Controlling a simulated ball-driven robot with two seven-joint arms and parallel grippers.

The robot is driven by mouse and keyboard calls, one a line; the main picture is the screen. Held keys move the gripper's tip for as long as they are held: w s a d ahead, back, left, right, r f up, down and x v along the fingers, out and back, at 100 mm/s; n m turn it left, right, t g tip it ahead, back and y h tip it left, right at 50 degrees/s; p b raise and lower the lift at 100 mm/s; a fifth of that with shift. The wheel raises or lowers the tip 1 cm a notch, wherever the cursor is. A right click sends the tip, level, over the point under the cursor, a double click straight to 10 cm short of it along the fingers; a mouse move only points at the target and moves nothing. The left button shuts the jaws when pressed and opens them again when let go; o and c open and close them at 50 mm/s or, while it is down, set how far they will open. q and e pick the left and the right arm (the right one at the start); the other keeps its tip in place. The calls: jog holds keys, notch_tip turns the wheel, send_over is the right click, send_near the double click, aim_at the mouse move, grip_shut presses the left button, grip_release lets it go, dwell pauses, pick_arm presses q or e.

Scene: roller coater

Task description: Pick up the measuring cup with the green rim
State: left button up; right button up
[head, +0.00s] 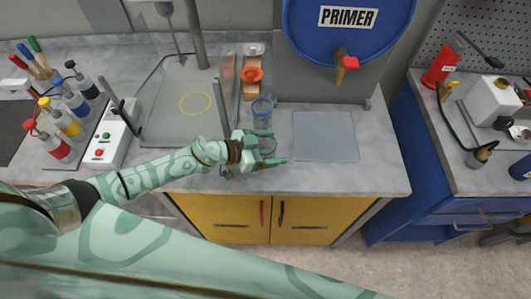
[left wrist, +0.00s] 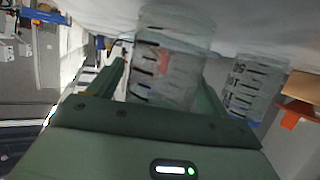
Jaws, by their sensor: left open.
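A clear measuring cup (head: 267,146) stands on the grey counter between the fingers of my left gripper (head: 277,147). Its rim looks greenish, but the colour is hard to tell against my green fingers. In the left wrist view this clear cup (left wrist: 165,65), with dark graduation marks, sits between the two open fingers. I cannot tell whether they touch it. A second clear measuring cup with a blue rim (head: 262,112) stands just behind it, and also shows at the right of the left wrist view (left wrist: 250,88). My right gripper is out of view.
An orange object (head: 252,74) sits behind the cups, near a clear upright panel. A grey-blue mat (head: 325,136) lies to the right, bare. A blue PRIMER drum (head: 347,40) with a tap hangs above. Bottles and a button box (head: 107,143) stand left.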

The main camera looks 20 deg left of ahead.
pick_arm(q)
jog(key=c, duration=1.1)
jog(key=shift+o, duration=0.2)
jog(key=shift+r, duration=0.1)
